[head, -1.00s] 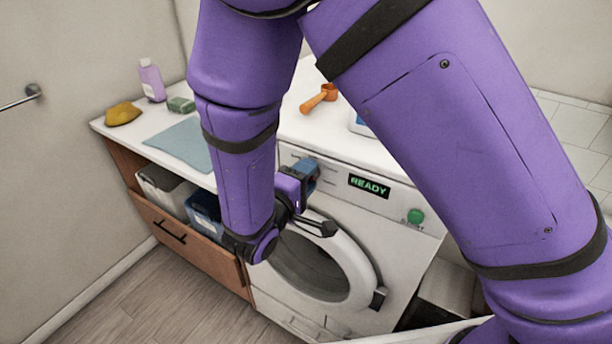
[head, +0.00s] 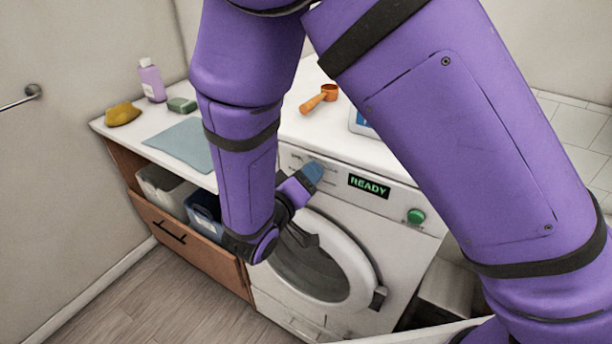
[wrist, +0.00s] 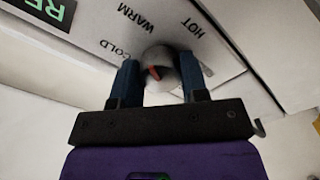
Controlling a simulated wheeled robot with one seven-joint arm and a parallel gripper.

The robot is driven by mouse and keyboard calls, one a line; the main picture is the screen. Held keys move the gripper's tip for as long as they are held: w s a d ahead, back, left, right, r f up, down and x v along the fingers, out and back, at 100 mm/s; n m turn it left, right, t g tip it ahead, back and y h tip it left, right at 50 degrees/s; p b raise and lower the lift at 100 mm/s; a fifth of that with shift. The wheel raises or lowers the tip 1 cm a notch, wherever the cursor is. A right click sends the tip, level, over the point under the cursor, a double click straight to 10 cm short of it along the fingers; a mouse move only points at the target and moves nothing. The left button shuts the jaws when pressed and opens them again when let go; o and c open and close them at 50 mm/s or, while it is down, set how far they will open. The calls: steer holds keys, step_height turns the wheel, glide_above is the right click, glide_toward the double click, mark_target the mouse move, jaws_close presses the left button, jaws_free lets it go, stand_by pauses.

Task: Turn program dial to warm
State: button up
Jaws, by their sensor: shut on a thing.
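The program dial (wrist: 161,60) is a round grey knob with a red mark on the washing machine's front panel. In the wrist view, the labels COLD (wrist: 123,49), WARM (wrist: 136,18) and HOT (wrist: 193,28) curve around it. The red mark shows low on the dial's left part; which label it points at is hard to tell. My gripper (wrist: 159,70) is shut on the dial, with one blue finger on each side. In the head view, my gripper (head: 312,172) is at the panel's left part and hides the dial.
The washing machine (head: 385,255) has a READY display (head: 369,187), a green button (head: 416,216) and a round door (head: 350,285) below my gripper. An orange scoop (head: 318,99) lies on top. A cloth (head: 183,146), yellow sponge (head: 122,114), green block (head: 182,105) and purple bottle (head: 152,81) are on the left counter.

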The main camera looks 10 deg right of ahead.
stand_by(0.5)
steer(key=o, duration=0.9)
steer(key=v, duration=1)
steer(key=shift+s+a, duration=0.25)
steer(key=shift+s, duration=0.1)
